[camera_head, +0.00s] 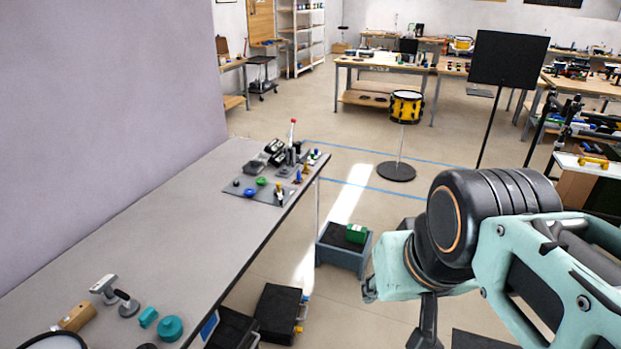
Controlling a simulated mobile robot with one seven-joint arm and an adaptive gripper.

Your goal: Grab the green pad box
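A small green box (356,233) sits on the dark top of a low grey-blue bin (344,262) on the floor, just right of the grey table. It looks like the green pad box, but any label is too small to read. My gripper (425,335) shows only in part at the bottom edge, to the right of and below the green box in the picture. It is apart from the box. Its fingertips are cut off by the frame, so its opening cannot be made out.
A long grey table (170,225) runs along the left wall, with a mat (240,190) of small items and a teal block (148,317). Dark cases (278,312) stand on the floor beside it. A yellow drum (405,106) on a stand is farther back.

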